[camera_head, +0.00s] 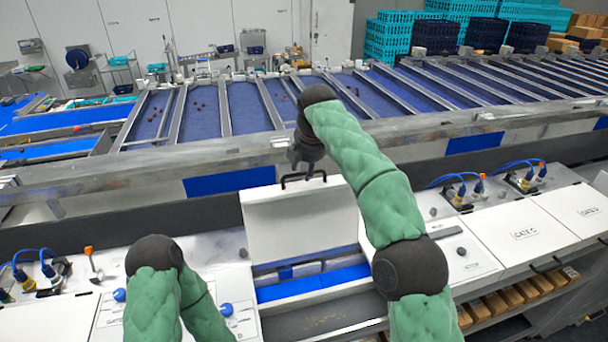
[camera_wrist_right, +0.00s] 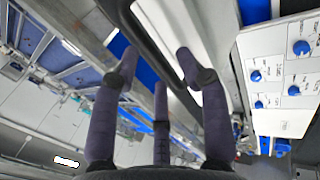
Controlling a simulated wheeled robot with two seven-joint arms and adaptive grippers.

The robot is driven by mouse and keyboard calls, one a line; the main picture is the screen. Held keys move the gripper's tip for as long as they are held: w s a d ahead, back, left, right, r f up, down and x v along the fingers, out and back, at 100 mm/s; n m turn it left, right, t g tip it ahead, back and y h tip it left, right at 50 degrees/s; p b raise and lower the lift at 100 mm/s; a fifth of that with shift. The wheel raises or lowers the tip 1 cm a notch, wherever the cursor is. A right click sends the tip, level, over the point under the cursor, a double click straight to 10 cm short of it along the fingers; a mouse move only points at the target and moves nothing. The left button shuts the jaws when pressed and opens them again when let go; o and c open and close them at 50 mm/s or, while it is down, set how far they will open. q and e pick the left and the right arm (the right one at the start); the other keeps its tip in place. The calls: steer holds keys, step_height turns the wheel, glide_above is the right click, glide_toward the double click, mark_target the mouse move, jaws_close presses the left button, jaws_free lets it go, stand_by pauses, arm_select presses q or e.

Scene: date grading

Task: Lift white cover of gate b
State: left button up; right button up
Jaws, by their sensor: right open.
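A white cover (camera_head: 300,218) with a black handle (camera_head: 303,179) stands raised, nearly upright and leaning back, above an open compartment with a blue interior (camera_head: 312,281). No gate letter can be read on it. My right gripper (camera_head: 307,163) is just above the handle at the cover's top edge; contact cannot be told. In the right wrist view my right gripper (camera_wrist_right: 157,72) has its dark fingers spread open, with nothing clearly held. My left arm shows at the lower left, but its gripper is not in view.
Closed white covers, one marked GATE C (camera_head: 525,234), lie to the right. Blue knobs (camera_head: 225,309), an orange-topped lever (camera_head: 90,257) and cabled yellow-blue plugs (camera_head: 462,190) stand on the panel. The sorting line's metal rail (camera_head: 420,132) runs behind the cover.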

steer(key=a+v, duration=0.1)
steer(key=v, duration=0.6)
steer(key=shift+d+r, duration=0.3)
steer(key=shift+d, duration=0.15)
steer(key=shift+s, duration=0.15)
